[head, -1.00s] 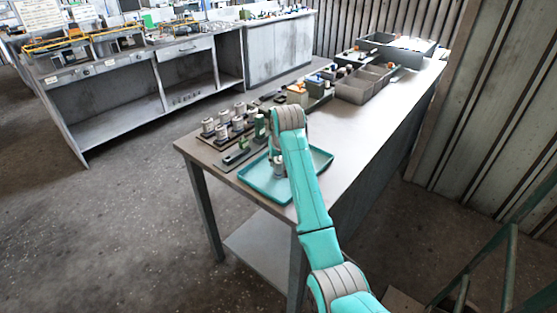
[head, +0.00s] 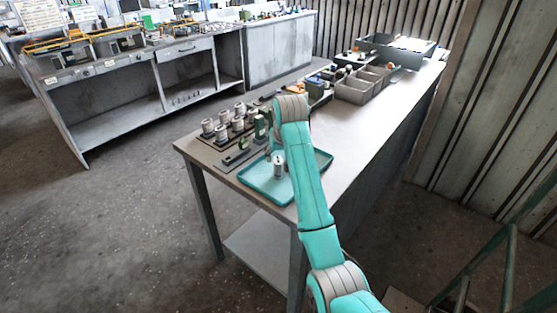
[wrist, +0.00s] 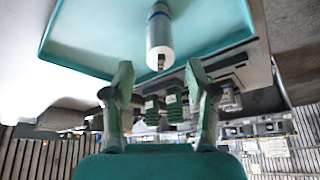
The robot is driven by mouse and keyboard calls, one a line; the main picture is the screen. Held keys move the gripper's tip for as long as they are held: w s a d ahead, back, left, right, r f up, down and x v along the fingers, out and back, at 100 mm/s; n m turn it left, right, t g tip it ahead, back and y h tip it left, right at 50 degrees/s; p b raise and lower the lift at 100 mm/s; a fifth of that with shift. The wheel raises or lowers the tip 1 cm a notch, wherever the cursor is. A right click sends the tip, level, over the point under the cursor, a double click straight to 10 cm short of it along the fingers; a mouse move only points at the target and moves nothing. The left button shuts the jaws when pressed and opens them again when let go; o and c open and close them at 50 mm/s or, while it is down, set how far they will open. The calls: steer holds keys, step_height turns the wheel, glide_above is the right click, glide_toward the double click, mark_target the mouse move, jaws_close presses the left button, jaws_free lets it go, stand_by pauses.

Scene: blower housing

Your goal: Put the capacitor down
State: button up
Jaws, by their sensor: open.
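The capacitor, a small silvery cylinder with a blue band in the wrist view (wrist: 159,38), stands upright on the teal tray in the head view (head: 278,167). The teal tray (head: 262,187) lies at the near end of the workbench; it also fills the top of the wrist view (wrist: 85,50). My gripper (wrist: 158,78) is open and empty, with its two fingers spread apart below the capacitor in the wrist view. It is clear of the capacitor. In the head view my arm hides the gripper.
Several similar cylinders (head: 222,128) stand in a rack on the bench left of the tray. Grey bins (head: 356,88) and other parts stand farther along the bench. The right strip of the bench top (head: 365,130) is clear. A second grey bench (head: 110,100) stands at the back left.

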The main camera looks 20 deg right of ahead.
steer(key=v, duration=0.8)
